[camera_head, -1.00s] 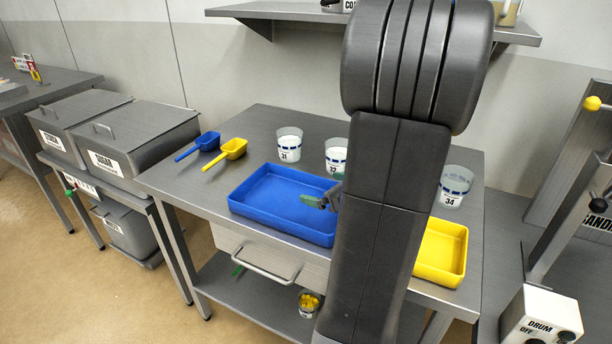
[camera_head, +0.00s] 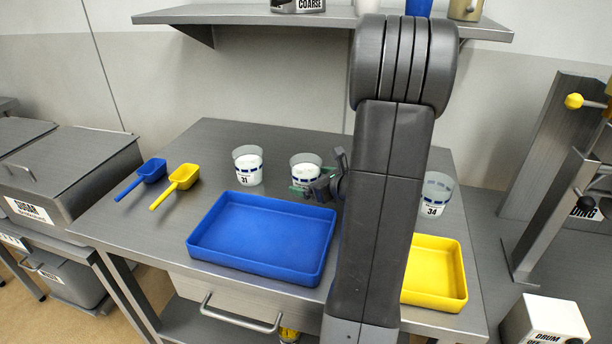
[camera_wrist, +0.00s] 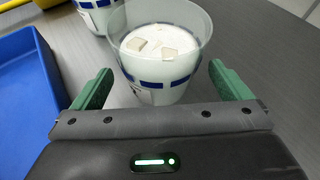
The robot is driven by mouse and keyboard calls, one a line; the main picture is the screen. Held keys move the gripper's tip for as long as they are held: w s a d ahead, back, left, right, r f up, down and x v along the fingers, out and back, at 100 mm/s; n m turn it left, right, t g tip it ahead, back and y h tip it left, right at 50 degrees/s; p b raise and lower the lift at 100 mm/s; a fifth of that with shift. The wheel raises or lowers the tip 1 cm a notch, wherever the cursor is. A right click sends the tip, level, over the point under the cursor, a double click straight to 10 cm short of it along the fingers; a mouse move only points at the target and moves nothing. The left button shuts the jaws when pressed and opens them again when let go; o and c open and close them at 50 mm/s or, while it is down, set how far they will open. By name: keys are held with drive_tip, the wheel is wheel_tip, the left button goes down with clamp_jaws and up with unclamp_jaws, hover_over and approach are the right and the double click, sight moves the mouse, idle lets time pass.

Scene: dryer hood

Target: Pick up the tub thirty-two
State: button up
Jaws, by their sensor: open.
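The tub thirty-two (camera_head: 304,167) is a clear cup with a blue-dashed band and white contents, upright on the steel table behind the blue tray. Its number is hidden by my gripper in the head view now. In the wrist view the tub (camera_wrist: 160,45) stands just ahead, with pale chunks on its white fill. My gripper (camera_head: 312,190) is open, at the near side of the tub. In the wrist view its green fingers (camera_wrist: 157,88) are spread wider than the tub, one toward each side, with nothing held.
Tub 31 (camera_head: 248,166) stands to the left and tub 34 (camera_head: 435,193) to the right, beyond my arm. The blue tray (camera_head: 262,265) and yellow tray (camera_head: 436,297) lie in front. Two scoops (camera_head: 184,177) lie at left. A shelf (camera_head: 240,17) hangs above the back.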

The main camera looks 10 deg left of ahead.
drive_tip(key=shift+x, duration=1.55)
drive_tip(key=shift+c, duration=0.5)
drive_tip(key=c, duration=1.2)
drive_tip(key=shift+o, duration=0.2)
